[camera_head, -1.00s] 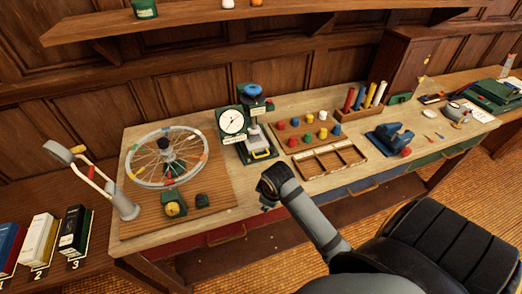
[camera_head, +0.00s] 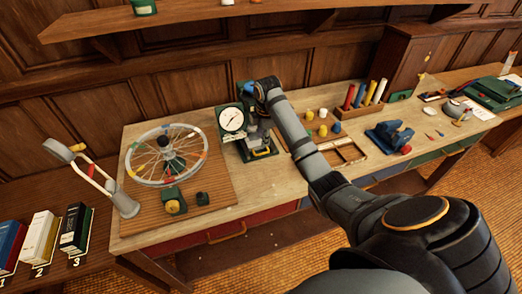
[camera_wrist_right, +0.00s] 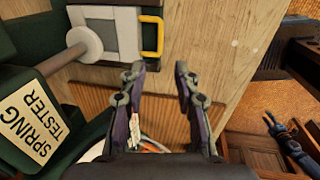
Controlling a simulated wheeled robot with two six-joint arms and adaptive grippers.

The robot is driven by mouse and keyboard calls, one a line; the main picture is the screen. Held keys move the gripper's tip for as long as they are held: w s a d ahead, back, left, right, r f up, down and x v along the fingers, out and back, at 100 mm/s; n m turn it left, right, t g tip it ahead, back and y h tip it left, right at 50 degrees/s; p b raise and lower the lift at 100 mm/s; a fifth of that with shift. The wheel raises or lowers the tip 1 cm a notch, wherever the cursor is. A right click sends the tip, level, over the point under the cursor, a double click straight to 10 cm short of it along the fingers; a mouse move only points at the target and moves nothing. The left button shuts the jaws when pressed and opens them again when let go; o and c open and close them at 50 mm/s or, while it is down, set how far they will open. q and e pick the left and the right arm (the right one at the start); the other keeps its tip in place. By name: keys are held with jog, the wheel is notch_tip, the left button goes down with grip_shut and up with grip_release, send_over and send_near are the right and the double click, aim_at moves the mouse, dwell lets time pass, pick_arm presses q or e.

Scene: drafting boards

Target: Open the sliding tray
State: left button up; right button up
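The spring tester (camera_head: 231,121) is a dark green device with a round white dial, on the middle of the workbench. Low on its front is a pale tray with a yellow handle (camera_head: 262,153). In the right wrist view the tray (camera_wrist_right: 126,32) lies at the top, with its yellow handle (camera_wrist_right: 151,37) on its right side. My right gripper (camera_wrist_right: 158,70) is open and empty, its fingertips just below the handle in that view and apart from it. In the head view my right wrist covers the tester's upper part, and the fingers cannot be made out. My left gripper is not in view.
A spoked wheel (camera_head: 140,178) on a ribbed wooden board (camera_head: 220,192) stands left of the tester. A divided wooden tray (camera_head: 350,153), coloured pegs and a blue device (camera_head: 388,138) stand right. A red drawer (camera_head: 262,218) is under the bench edge.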

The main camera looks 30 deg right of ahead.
aim_at(256, 141)
jog(key=f, duration=0.3)
jog(key=w+f+p, duration=0.1)
jog(key=f, duration=0.5)
jog(key=shift+w+d, duration=0.15)
jog(key=shift+w, duration=0.1)
jog(key=shift+c, duration=0.4)
grip_shut()
